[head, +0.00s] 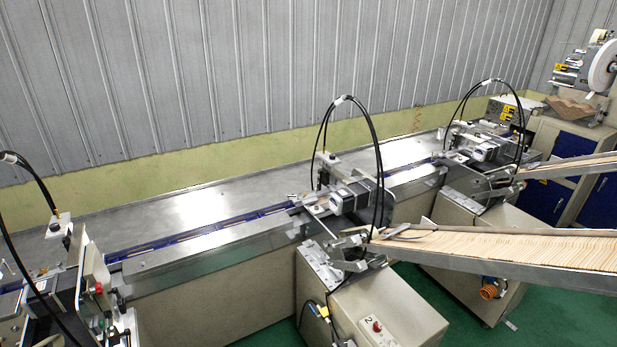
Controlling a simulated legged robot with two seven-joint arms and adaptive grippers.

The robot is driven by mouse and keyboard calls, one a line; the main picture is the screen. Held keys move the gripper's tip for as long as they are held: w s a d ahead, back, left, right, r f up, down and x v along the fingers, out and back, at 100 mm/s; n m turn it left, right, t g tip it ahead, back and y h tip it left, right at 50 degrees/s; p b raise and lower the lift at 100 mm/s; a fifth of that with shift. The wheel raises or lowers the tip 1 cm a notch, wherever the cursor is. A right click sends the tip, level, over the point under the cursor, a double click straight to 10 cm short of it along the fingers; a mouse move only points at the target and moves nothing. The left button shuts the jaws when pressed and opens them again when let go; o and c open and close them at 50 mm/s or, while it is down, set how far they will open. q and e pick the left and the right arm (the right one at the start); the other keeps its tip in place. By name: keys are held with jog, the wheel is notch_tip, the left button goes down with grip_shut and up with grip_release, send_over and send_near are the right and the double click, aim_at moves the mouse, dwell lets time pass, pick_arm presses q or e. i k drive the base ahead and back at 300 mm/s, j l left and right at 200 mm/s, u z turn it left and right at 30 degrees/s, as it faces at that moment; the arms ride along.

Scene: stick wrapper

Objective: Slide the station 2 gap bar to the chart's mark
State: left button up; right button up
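Station 2 (352,196) stands at the middle of the head view, a feeder head with a grey motor block and looping black cables. The pale cabinet (400,305) below it carries a "2" and a red button. Small metal plates and brackets crowd the head, and I cannot tell which one is the gap bar. I cannot make out a chart or its mark. Neither of my grippers is in view.
A chute (520,248) full of wooden sticks slopes into station 2 from the right. A conveyor with a blue channel (200,232) runs along the steel table (150,215). Similar stations stand at the left edge and back right. Green floor (545,310) is open at lower right.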

aim_at(319, 194)
jog(key=i+j+u, duration=0.1)
jog(key=i+u, duration=0.65)
jog(key=i, duration=0.2)
